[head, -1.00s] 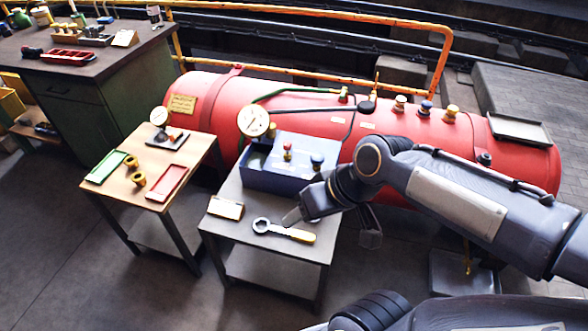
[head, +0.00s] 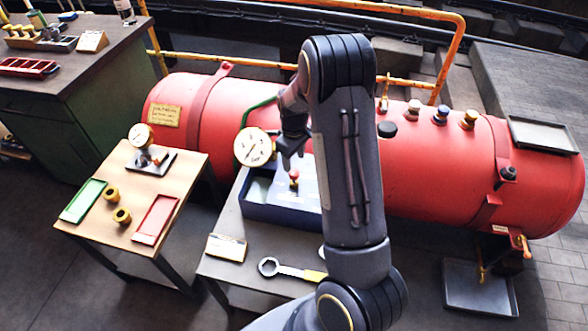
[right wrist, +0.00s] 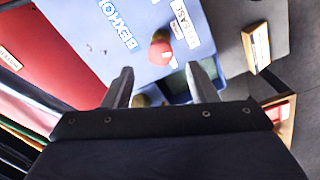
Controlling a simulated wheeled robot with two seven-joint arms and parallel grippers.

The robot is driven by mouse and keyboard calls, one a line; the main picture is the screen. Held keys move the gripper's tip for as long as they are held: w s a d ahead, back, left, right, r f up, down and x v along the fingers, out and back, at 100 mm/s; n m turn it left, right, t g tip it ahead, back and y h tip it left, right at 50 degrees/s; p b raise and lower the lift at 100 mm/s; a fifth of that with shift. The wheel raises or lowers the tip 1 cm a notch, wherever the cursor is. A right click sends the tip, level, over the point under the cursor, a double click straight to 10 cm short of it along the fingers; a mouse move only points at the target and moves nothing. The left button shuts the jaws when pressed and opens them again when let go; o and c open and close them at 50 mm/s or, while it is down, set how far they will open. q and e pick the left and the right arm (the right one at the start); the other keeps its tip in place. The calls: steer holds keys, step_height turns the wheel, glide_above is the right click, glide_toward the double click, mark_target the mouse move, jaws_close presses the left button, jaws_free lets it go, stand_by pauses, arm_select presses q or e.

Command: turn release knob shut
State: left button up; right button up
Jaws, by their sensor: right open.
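The release knob is a red knob (head: 294,175) on the sloping top of a blue box (head: 275,215), which stands on a grey table. In the right wrist view the red knob (right wrist: 159,52) sits beside a white label that seems to read "RELEASE" (right wrist: 186,24). My right gripper (head: 292,158) is above the box, close over the knob. Its fingers (right wrist: 161,86) are spread with nothing between them, and the knob shows just beyond their tips, apart from them. My right arm hides the right part of the box. My left gripper is out of view.
A white-faced gauge (head: 254,147) stands beside the box, near my right gripper. A spanner (head: 290,270) and a card (head: 226,247) lie on the table in front. The red tank (head: 440,165) is behind. A wooden table (head: 115,232) with trays stands left.

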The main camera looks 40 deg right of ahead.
mark_target(294, 171)
step_height(294, 171, down, 6)
steer(key=shift+r, duration=0.1)
steer(key=c, duration=1)
steer(key=shift+o, duration=0.2)
